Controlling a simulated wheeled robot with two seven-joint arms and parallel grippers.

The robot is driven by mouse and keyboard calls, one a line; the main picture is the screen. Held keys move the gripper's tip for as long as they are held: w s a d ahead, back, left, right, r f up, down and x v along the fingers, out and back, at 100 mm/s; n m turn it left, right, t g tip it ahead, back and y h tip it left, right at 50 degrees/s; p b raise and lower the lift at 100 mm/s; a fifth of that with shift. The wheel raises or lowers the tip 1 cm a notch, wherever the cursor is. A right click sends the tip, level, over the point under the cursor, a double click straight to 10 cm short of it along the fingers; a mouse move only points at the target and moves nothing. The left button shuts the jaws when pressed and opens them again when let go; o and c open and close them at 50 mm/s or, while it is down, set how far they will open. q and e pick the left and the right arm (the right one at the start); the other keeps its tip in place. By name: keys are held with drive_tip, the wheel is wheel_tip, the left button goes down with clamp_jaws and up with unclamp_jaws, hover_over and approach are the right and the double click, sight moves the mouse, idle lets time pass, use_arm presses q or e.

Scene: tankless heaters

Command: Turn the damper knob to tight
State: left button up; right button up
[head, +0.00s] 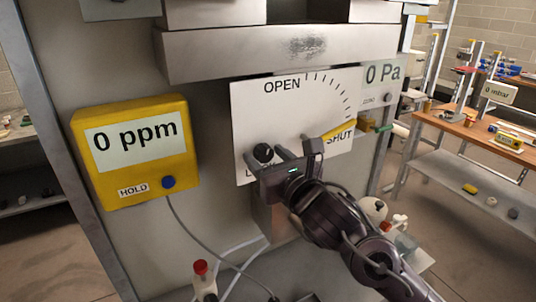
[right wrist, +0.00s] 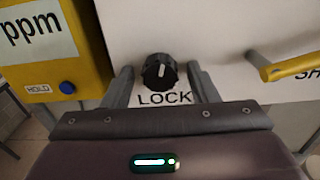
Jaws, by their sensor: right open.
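The black damper knob (head: 263,153) sits low on a white dial plate (head: 265,115), above the word LOCK. In the right wrist view the knob (right wrist: 160,72) has a white mark pointing roughly up. My right gripper (head: 279,156) is in front of the plate. In the right wrist view its two open fingers stand on either side of the knob, with visible gaps. I cannot tell how far the fingertips are from the plate. LOCK is partly hidden by the gripper in the head view. My left gripper is not in view.
A yellow lever (head: 345,127) sticks out right of my gripper, by SHUT. A yellow meter (head: 135,150) reading 0 ppm hangs left, with a cable below it. A 0 Pa display (head: 383,74) is at right. A red-capped bottle (head: 201,280) stands below.

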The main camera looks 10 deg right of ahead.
drive_tip(key=c, duration=1)
drive_tip(key=shift+o, duration=0.2)
drive_tip(key=shift+m, duration=0.3)
drive_tip(key=m+b, duration=0.1)
drive_tip(key=m, duration=0.1)
drive_tip(key=shift+m, duration=0.3)
drive_tip(key=m+b, duration=0.1)
drive_tip(key=m, duration=0.9)
drive_tip(key=shift+a, duration=0.1)
drive_tip(key=m, duration=0.5)
drive_tip(key=shift+m, duration=0.4)
